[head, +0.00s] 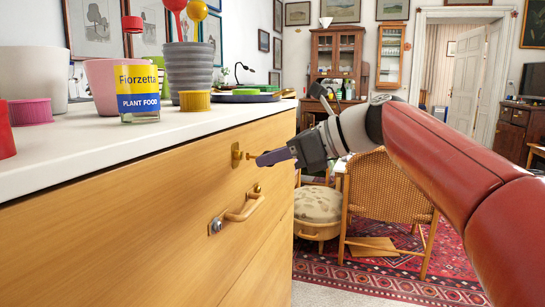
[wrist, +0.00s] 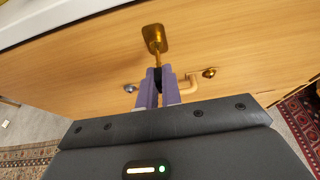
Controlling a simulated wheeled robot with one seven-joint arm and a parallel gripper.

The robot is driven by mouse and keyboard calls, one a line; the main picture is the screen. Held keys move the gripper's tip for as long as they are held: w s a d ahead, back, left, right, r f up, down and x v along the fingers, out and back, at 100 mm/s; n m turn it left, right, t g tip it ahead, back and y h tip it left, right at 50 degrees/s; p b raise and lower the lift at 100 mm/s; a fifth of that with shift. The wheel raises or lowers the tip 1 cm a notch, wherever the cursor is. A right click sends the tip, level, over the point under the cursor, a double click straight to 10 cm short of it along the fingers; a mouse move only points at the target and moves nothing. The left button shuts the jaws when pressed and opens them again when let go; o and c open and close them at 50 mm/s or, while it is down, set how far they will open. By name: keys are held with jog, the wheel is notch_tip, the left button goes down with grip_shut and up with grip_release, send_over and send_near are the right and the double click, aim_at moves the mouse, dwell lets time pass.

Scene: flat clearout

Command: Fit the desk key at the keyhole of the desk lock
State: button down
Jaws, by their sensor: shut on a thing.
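The desk lock (head: 236,154) is a brass plate on the wooden drawer front. It also shows at the top of the wrist view (wrist: 153,33). The brass desk key (head: 250,156) points at the plate, its shaft also visible in the wrist view (wrist: 156,51). My gripper (head: 260,160), with purple fingers, is shut on the key's near end, out from the drawer front. The key's tip meets the plate in both pictures; I cannot tell whether it is inside the keyhole or just in front. The keyhole itself is hidden.
A drawer handle (head: 243,208) sticks out below the lock, with a round silver fitting (head: 215,226) at its near end. A plant food jar (head: 138,92) and several pots stand on the white top. A wicker chair (head: 388,205) and a cushioned stool (head: 318,206) stand beyond the drawers.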

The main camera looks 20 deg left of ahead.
jog(key=shift+w+a, duration=0.1)
jog(key=shift+a, duration=0.9)
jog(key=c, duration=1.5)
grip_release()
jog(key=w+v, duration=0.1)
jog(key=v, duration=0.7)
jog(key=s+d+f+n+t+h, duration=0.2)
jog(key=s+d+f+n+h, duration=0.4)
jog(key=s+d+f+n, duration=0.3)
jog(key=s+d+f+n+t+h, duration=0.2)
jog(key=s+d+f+n+h, duration=0.5)
jog(key=d+f, duration=1)
jog(key=s+f+n, duration=0.3)
jog(key=s+f, duration=0.2)
jog(key=f, duration=0.1)
jog(key=shift+s+f+t+h, duration=0.2)
jog(key=shift+f+t+h, duration=0.05)
jog(key=shift+t+h, duration=0.05)
